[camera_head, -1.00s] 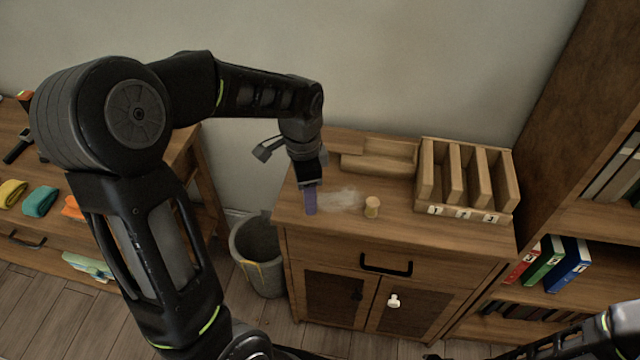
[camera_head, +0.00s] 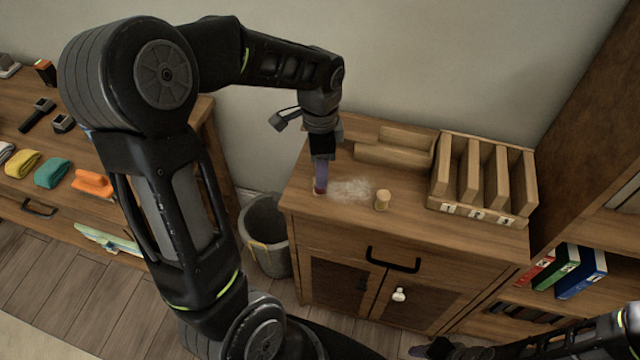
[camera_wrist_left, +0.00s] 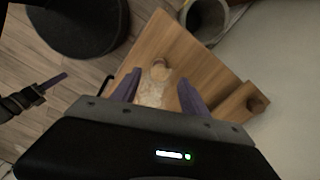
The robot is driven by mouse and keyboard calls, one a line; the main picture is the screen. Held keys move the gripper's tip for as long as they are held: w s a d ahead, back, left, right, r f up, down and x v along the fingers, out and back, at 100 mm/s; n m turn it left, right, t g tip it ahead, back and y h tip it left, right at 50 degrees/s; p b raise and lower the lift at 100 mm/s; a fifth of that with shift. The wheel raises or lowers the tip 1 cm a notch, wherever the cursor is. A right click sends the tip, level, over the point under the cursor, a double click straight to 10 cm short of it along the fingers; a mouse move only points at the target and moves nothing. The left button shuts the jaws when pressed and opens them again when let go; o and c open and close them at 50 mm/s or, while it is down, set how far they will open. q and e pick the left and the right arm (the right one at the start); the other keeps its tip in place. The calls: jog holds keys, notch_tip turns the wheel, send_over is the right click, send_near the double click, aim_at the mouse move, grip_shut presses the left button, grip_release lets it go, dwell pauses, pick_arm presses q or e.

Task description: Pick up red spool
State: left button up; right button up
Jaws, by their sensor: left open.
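My left gripper (camera_head: 319,186) points down over the left part of the cabinet top, with its purple fingers apart in the left wrist view (camera_wrist_left: 158,88). A small reddish patch, likely the red spool (camera_head: 319,190), shows at its fingertips and is mostly hidden by them. In the left wrist view a small brownish round thing (camera_wrist_left: 159,62), perhaps this spool, lies beyond the fingertips between the fingers; its colour is unclear. I cannot tell whether the fingers touch it. My right gripper (camera_head: 432,349) is partly visible at the bottom edge; its jaws are unclear.
A wooden tray (camera_head: 392,158) and a slotted rack (camera_head: 484,180) stand behind. A bin (camera_head: 266,235) is at left below.

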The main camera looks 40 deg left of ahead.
pick_arm(q)
jog(key=shift+w+d+f+p, duration=0.1)
jog(key=shift+f+p, duration=0.05)
jog(key=shift+f, duration=1.15)
jog(key=shift+d+f+p, duration=0.1)
jog(key=shift+f+p, duration=0.05)
jog(key=shift+f, duration=1.1)
jog(key=shift+c, duration=0.5)
grip_shut()
